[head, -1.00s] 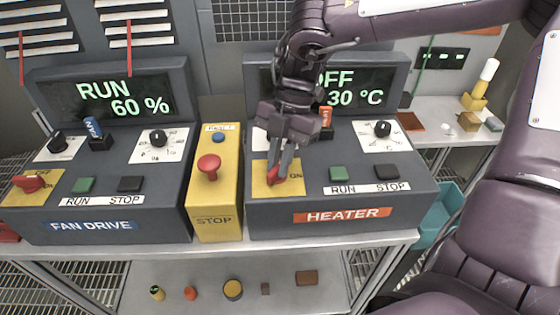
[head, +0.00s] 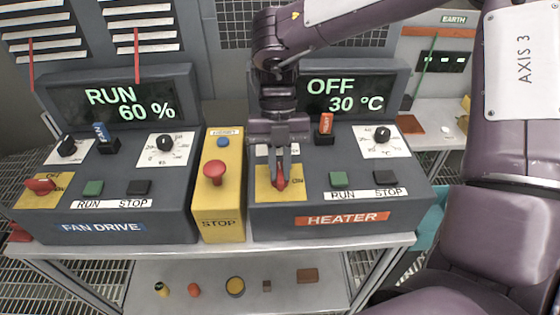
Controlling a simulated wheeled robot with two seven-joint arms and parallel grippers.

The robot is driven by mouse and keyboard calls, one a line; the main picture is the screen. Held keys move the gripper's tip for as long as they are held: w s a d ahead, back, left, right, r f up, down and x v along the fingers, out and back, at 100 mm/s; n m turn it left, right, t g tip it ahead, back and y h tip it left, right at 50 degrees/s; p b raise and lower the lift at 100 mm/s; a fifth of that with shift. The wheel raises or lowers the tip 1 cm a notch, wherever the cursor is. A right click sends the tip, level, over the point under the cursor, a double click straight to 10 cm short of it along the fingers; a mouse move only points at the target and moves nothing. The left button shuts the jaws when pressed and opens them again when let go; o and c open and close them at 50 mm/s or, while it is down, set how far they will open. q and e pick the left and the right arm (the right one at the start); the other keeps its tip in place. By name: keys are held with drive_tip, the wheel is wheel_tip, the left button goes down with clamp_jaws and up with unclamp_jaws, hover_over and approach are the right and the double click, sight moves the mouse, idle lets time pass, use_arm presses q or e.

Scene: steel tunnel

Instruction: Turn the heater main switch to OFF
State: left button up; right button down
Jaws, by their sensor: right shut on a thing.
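The heater main switch (head: 281,184) is a small red handle on a yellow plate (head: 264,194) at the left of the heater console (head: 345,220). My right gripper (head: 279,174) reaches down from above and is shut on the handle. The handle points roughly straight away from me, towards the top of its plate. The fingers hide part of the handle and the plate's upper markings. The heater display (head: 345,92) reads OFF and 30 °C. My left gripper is not in view.
Left of the switch stands a yellow box with a red stop button (head: 214,173). The fan drive console (head: 110,215) is further left, its display reading RUN 60 %. Green (head: 338,179) and black (head: 386,177) push buttons sit right of the switch.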

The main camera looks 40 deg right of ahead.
idle(0.4)
drive_tip(key=c, duration=1.4)
unclamp_jaws()
drive_tip(key=shift+c, duration=0.2)
drive_tip(key=shift+w+d+r, duration=0.1)
drive_tip(key=shift+w+r, duration=0.1)
drive_tip(key=shift+r, duration=0.15)
drive_tip(key=p+v, duration=0.1)
drive_tip(key=v, duration=0.6)
drive_tip(key=shift+s+r, duration=0.1)
